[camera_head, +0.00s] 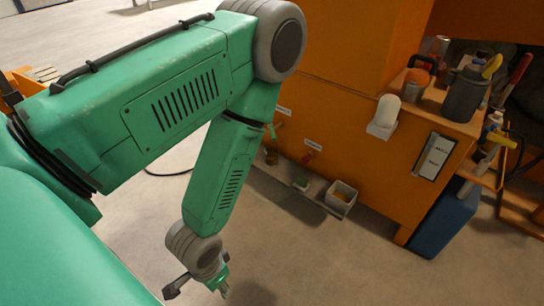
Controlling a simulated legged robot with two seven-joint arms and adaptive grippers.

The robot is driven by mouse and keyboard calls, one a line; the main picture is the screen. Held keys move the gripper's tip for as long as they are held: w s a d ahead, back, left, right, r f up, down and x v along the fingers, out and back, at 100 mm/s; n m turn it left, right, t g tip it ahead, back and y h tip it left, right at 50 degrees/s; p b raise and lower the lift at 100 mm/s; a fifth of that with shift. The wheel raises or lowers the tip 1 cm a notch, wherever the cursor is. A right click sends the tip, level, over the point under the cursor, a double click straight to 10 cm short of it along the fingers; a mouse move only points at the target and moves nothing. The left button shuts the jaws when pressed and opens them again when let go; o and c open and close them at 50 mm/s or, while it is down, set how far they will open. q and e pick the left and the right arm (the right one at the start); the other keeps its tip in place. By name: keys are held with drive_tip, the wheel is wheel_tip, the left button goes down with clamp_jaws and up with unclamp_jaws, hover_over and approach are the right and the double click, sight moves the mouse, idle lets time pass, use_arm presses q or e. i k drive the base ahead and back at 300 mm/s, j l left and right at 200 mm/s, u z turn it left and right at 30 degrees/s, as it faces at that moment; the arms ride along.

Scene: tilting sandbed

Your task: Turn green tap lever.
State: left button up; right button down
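A small green lever (272,130) shows on the orange cabinet front, just right of my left forearm and below a white label. It is small, and my forearm may hide part of it. A small red lever (307,157) sits lower right under another white label. My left gripper (223,287) hangs low near the bottom edge of the view, over the floor, well below and apart from the green lever. Its fingers are small and dark, so their opening is unclear. It shows nothing clearly held. My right gripper is out of view.
The orange cabinet (353,140) fills the upper right, with bottles and tools on its shelf. A small grey bin (341,197) stands on a low ledge under the levers. A blue container (441,222) stands at right. The floor (330,265) in front is clear.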

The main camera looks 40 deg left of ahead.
sight(270, 127)
drive_tip(key=i+u, duration=0.3)
drive_tip(key=i, duration=0.35)
drive_tip(key=i+u, duration=0.3)
drive_tip(key=i, duration=0.4)
